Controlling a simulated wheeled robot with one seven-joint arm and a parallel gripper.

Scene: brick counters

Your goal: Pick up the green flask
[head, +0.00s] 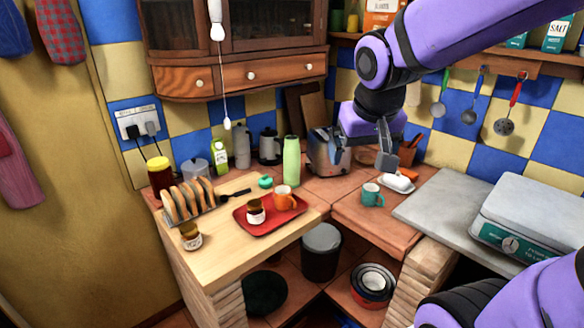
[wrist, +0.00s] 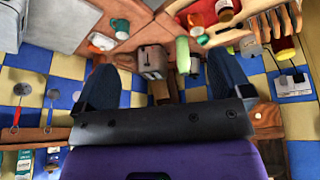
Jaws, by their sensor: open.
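The green flask (head: 291,160) is a tall, pale green bottle standing upright at the back of the counter, left of the toaster and behind the red tray. It also shows in the wrist view (wrist: 183,54), seen upside down, between the two fingers and nearer the right one. My gripper (head: 383,150) is in the air right of the flask and the toaster, above the counter, and holds nothing. In the wrist view its two dark fingers are spread wide apart.
A toaster (head: 327,153) stands between flask and gripper. A red tray (head: 270,223) with an orange mug (head: 284,197) and jar lies in front of the flask. A teal mug (head: 372,195) and butter dish (head: 398,183) stand below my gripper. A wooden cabinet (head: 240,72) hangs above.

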